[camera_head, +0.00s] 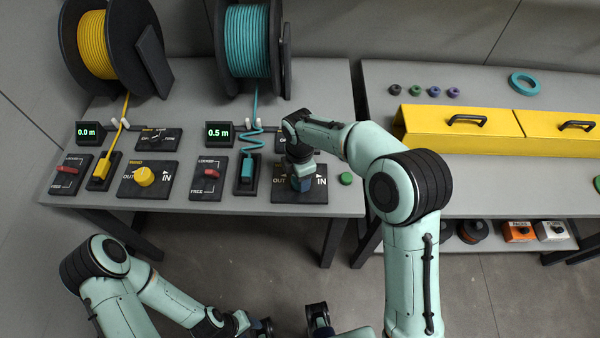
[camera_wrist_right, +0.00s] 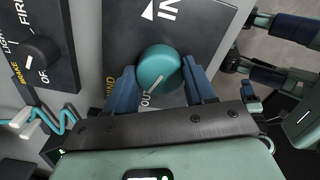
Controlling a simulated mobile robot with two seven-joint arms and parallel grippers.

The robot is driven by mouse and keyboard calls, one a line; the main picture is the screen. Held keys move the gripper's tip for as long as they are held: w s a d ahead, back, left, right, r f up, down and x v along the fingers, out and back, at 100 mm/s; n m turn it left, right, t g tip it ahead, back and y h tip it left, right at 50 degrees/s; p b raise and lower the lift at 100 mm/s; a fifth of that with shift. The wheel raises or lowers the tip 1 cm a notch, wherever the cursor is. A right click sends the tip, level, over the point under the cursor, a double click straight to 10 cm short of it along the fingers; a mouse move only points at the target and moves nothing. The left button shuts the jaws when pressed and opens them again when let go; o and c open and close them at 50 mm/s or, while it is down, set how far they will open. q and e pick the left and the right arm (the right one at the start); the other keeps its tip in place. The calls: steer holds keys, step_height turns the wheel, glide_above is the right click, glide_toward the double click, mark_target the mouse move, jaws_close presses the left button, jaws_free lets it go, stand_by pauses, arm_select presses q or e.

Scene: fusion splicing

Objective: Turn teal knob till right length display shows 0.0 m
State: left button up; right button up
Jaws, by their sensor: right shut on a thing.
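The teal knob (camera_wrist_right: 158,66) sits between the two blue fingers of my right gripper (camera_wrist_right: 160,88) in the right wrist view. The gripper is shut on it, and its white pointer line aims toward the OUT side. In the head view my right gripper (camera_head: 303,180) hides the knob on its black OUT/IN panel (camera_head: 290,196). The right length display (camera_head: 219,133) reads 0.5 m in green. My left gripper (camera_head: 262,326) is low at the bottom edge, away from the bench, and too small and cut off to judge its jaws.
A teal cable spool (camera_head: 247,42) stands behind, its cable running down to a holder (camera_head: 246,170). A red lever (camera_head: 211,173) is left of it. The yellow knob (camera_head: 144,176) and left display (camera_head: 87,132), reading 0.0 m, are further left.

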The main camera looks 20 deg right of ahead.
steer(key=m+p, duration=0.1)
steer(key=m, duration=0.9)
arm_select(q)
steer(key=shift+w+r, duration=0.3)
steer(key=shift+r, duration=0.55)
arm_select(e)
steer(key=shift+m, duration=1.8)
steer(key=o, duration=1)
steer(key=shift+o, duration=0.2)
arm_select(q)
steer(key=shift+w+r+p, duration=0.4)
steer(key=shift+r+p, duration=0.35)
steer(key=shift+p, duration=0.1)
arm_select(e)
step_height(320, 180, up, 13)
steer(key=shift+r, duration=0.2)
